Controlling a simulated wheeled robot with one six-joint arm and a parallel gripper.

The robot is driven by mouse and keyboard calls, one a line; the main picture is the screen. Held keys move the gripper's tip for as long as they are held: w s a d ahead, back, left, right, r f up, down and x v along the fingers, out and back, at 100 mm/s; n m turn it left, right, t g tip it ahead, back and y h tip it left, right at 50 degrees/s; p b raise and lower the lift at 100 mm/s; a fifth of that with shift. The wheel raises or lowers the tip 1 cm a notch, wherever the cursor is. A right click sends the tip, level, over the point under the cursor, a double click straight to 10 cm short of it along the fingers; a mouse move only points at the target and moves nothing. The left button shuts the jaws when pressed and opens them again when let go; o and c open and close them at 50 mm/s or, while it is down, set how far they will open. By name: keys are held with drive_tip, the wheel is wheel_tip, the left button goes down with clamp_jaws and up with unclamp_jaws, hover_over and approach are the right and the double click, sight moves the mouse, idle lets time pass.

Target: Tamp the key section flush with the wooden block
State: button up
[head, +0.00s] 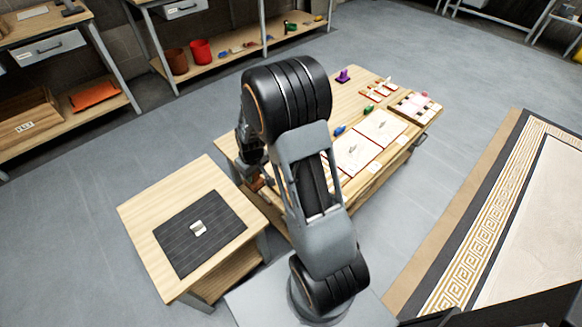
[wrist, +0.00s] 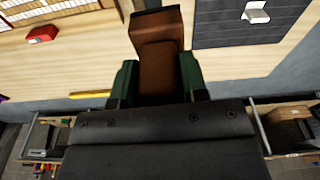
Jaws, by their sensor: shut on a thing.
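My gripper (wrist: 159,82) has dark green fingers shut on a brown wooden block (wrist: 160,30). The block sticks out past the fingertips over a pale wooden tabletop and hides what lies right beneath it. In the head view my arm covers most of the gripper, at the near left end of the long worktable (head: 229,150). I cannot make out the key section for certain. A striped panel edge (wrist: 50,8) shows at the top left of the wrist view, partly cut off. I cannot see the block touching anything.
A small table (head: 150,228) at left bears a dark mat (head: 180,252) with a small white piece (head: 198,228). White sheets (head: 354,153) and a tile tray (head: 415,106) lie on the worktable. A red object (wrist: 42,33) and yellow stick (wrist: 91,95) lie left of the block.

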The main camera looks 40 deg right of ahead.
drive_tip(key=d+f+n+y+b, duration=0.1)
drive_tip(key=d+f+n+b, duration=0.4)
drive_tip(key=d, duration=0.3)
drive_tip(key=d+f+n+b, duration=0.3)
drive_tip(key=d+f+b, duration=0.1)
drive_tip(key=d+b, duration=0.45)
drive_tip(key=shift+g, duration=0.3)
drive_tip(key=shift+s+d+f+b, duration=0.1)
drive_tip(key=shift+s+f+b, duration=0.1)
drive_tip(key=shift+f+b, duration=0.95)
drive_tip(key=shift+s+d+f+b, duration=0.15)
drive_tip(key=shift+f+b, duration=0.4)
drive_tip(key=shift+f, duration=1.2)
drive_tip(key=shift+a+f+b, duration=0.1)
drive_tip(key=shift+f+b, duration=0.4)
drive_tip(key=shift+f, duration=0.2)
wheel_tip(320, 180, up, 7)
drive_tip(key=p, duration=0.5)
drive_tip(key=shift+r, duration=0.15)
